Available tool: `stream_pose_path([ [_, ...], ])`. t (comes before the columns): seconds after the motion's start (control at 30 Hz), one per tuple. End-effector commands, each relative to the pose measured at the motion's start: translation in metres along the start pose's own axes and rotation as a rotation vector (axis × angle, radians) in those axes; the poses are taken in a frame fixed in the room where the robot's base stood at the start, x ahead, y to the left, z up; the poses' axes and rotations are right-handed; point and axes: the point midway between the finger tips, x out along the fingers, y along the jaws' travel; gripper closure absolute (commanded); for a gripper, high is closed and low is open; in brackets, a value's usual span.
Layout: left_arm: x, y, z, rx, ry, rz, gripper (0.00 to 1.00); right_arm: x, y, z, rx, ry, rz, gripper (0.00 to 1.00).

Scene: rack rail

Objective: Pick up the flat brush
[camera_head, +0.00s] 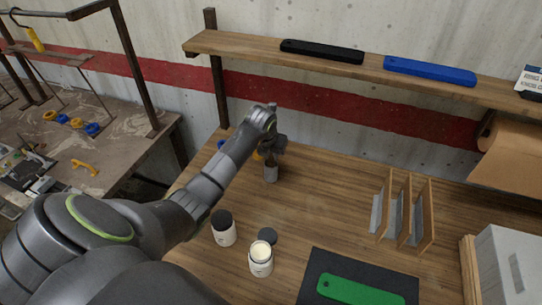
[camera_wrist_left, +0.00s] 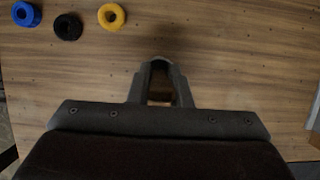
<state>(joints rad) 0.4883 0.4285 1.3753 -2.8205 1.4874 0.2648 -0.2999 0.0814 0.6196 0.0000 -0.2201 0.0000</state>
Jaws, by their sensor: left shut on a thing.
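My left gripper (camera_head: 271,160) reaches over the far left part of the wooden workbench, its jaws pointing down. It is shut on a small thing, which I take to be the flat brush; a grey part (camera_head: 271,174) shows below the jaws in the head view. In the left wrist view, the gripper (camera_wrist_left: 160,98) has a narrow brownish piece between its fingers. Most of the held thing is hidden, so its tilt and whether it touches the bench cannot be told. My right gripper is not in view.
Blue (camera_wrist_left: 27,14), black (camera_wrist_left: 68,26) and yellow (camera_wrist_left: 111,17) rings lie near the gripper. A dark-lidded jar (camera_head: 223,228) and an open jar (camera_head: 261,260) stand nearer. A wooden divider rack (camera_head: 404,211) stands right; a shelf (camera_head: 230,42) runs above. The bench's middle is clear.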

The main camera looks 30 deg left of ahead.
Motion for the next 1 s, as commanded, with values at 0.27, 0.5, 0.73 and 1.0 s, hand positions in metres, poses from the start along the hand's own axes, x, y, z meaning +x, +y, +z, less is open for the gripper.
stream_pose_path([
  [0.27,-0.011,0.0,0.002,0.001,-0.006,0.0,1.0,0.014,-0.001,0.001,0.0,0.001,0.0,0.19],
  [0.5,-0.054,0.0,0.02,0.001,-0.008,0.001,1.0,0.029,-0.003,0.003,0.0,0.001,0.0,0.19],
  [0.73,-0.104,0.0,0.041,0.001,-0.009,0.001,1.0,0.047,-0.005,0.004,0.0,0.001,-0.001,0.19],
  [1.0,-0.121,0.001,0.002,0.001,-0.004,0.002,1.0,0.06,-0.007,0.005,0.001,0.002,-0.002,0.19],
])
